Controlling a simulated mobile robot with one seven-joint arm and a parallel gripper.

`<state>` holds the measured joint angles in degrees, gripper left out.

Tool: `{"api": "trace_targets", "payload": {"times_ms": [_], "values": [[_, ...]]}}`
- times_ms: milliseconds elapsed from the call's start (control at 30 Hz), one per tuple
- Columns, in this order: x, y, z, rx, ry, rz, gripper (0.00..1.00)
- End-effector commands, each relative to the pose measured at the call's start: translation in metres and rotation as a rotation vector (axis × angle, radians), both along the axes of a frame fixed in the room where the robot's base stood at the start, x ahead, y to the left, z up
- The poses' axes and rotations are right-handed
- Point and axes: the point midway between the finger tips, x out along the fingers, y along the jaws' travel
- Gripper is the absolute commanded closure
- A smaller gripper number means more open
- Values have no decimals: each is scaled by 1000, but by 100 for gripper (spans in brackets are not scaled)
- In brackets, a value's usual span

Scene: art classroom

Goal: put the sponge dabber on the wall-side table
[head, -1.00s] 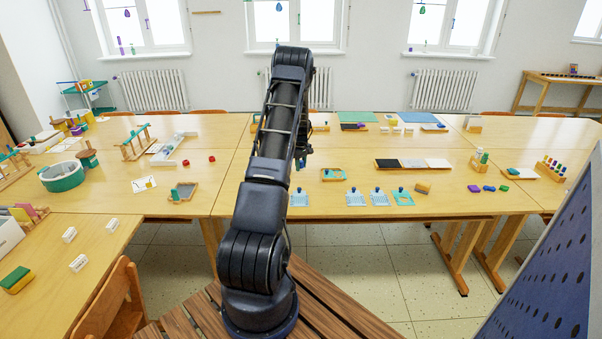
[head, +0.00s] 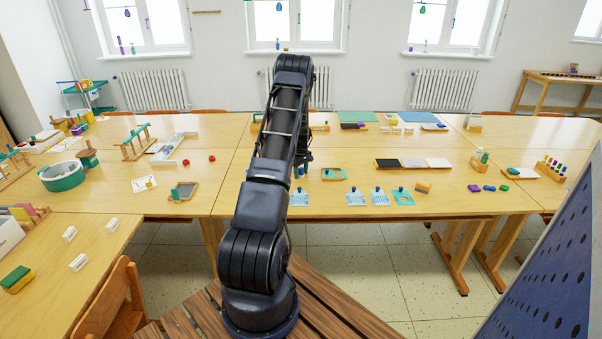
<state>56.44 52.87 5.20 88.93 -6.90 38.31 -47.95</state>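I cannot single out the sponge dabber with certainty. Small blue-knobbed pieces stand on light blue cards (head: 355,199) near the front edge of the middle table (head: 330,208). A green-and-yellow sponge-like block (head: 17,279) lies on the front left table. A wooden table (head: 570,79) stands against the back wall at the right. My arm rises in the middle and reaches over the middle table. Only a dark bit of my gripper (head: 303,167) shows beside the forearm; its fingers and anything between them are hidden.
A wooden chair (head: 112,300) stands at the front left, and a blue perforated board (head: 550,270) at the front right. Several trays and small pieces are spread over the joined tables. Tiled floor (head: 380,265) is open in front of the middle table.

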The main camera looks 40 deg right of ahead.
Motion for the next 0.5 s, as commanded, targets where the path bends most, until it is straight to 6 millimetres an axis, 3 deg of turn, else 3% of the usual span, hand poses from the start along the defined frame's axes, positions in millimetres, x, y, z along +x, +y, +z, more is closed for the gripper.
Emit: {"api": "trace_targets", "payload": {"times_ms": [267,500], "values": [[0,0,10,-1,-1,0,47],[0,0,52,-3,-2,-1,47]]}}
